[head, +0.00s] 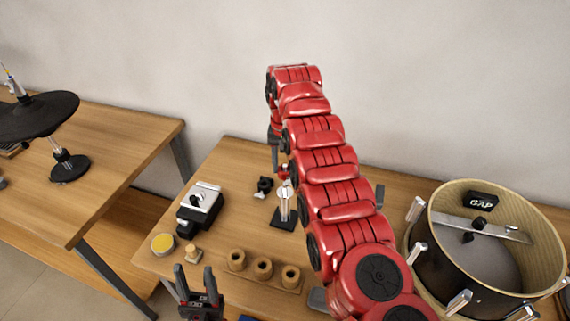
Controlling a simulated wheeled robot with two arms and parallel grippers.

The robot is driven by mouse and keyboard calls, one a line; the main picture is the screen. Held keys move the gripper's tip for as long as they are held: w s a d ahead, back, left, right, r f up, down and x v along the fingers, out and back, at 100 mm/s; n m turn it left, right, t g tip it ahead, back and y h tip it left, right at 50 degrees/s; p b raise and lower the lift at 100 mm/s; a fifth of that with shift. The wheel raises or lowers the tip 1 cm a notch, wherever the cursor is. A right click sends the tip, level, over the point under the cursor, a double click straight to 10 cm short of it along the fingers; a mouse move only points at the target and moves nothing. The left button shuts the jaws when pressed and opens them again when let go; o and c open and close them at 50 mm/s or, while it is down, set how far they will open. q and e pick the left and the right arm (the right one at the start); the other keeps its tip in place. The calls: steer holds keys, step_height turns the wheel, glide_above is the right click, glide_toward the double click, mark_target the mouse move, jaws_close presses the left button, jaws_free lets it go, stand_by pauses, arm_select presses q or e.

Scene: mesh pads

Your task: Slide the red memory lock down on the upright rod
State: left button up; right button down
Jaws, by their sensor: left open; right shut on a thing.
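An upright rod (284,205) stands on a small dark base (284,222) near the middle of the wooden table. The small red memory lock (283,173) is around the upper part of the rod, partly hidden. My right arm reaches over the table from the lower right, and its gripper (280,160) points down at the rod's top. It is shut on the red memory lock, though its fingertips are hard to make out. My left gripper (196,283) is open and empty at the table's front edge, well apart from the rod.
A drum (445,255) with silver lugs stands at the right.

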mark_target(285, 191)
steer(key=shift+f+b, duration=1.15)
steer(key=shift+f, duration=0.55)
steer(key=shift+f+b, duration=0.9)
steer(key=shift+f, duration=0.75)
steer(key=shift+c, duration=1.4)
jaws_free()
steer(key=shift+r, duration=0.1)
